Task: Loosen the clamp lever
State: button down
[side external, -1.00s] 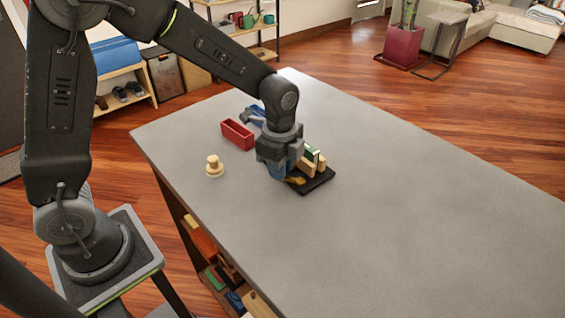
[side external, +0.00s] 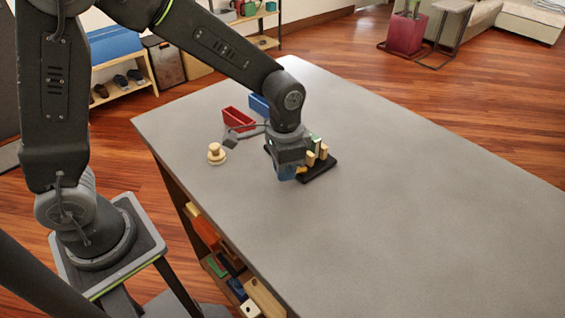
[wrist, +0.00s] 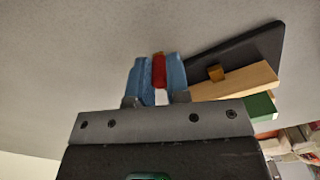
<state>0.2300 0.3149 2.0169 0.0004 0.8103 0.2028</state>
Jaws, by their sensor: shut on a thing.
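The clamp stands on a black base plate (side external: 322,170) on the grey table, with light wooden blocks (side external: 323,151) and a green piece (side external: 315,142) on it. My gripper (side external: 287,173) points down at the plate's near left side. In the wrist view its blue fingers (wrist: 156,75) are shut on the clamp lever (wrist: 159,70), whose red end shows between them. A small orange-brown part (wrist: 216,73) shows beside the wooden block (wrist: 236,82). A bit of yellow-orange (side external: 302,169) shows beside the fingers in the side view. The rest of the lever is hidden.
A red bin (side external: 239,120) and a blue bin (side external: 259,106) stand behind the gripper. A round wooden knob piece (side external: 216,153) stands to its left. The table (side external: 430,200) is clear to the right and in front.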

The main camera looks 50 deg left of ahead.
jog(key=shift+d+n, duration=0.3)
jog(key=shift+n, duration=0.4)
jog(key=shift+r, duration=0.1)
jog(key=c, duration=1.4)
grip_release()
notch_tip(320, 180, up, 14)
jog(key=shift+f, duration=0.1)
